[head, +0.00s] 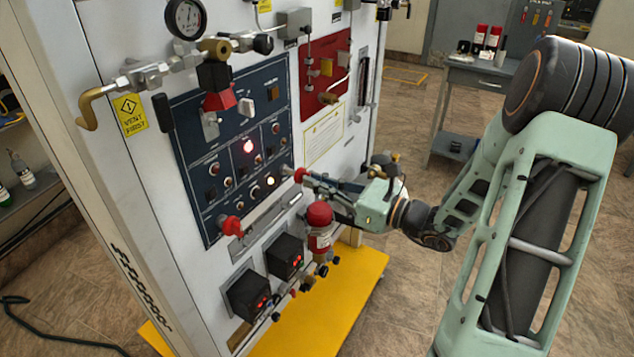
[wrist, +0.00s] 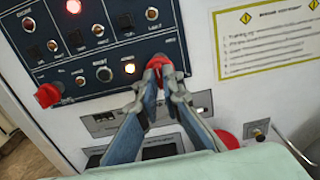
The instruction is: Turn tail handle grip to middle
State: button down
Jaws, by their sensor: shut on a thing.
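A red handle grip (wrist: 168,67) sits at the lower right corner of the dark blue panel (wrist: 85,52). My gripper (wrist: 160,78) is shut on this grip, and its fingertips hide part of it. In the head view, the same red grip (head: 299,174) shows just beyond the tips of my gripper (head: 306,179), which reaches in from the right. A second red grip (head: 231,227) stands at the panel's lower left corner, apart from my gripper, and it also shows in the wrist view (wrist: 47,95). I cannot tell which position the held grip is turned to.
Two black boxes with red displays (head: 285,256) are lower down. A red valve (head: 219,99) and brass pipework stick out above. The floor to the right is open before a grey bench (head: 478,76).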

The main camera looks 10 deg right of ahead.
jog(key=c, duration=2.1)
grip_release()
jog(key=shift+d, duration=0.1)
jog(key=v, duration=1.2)
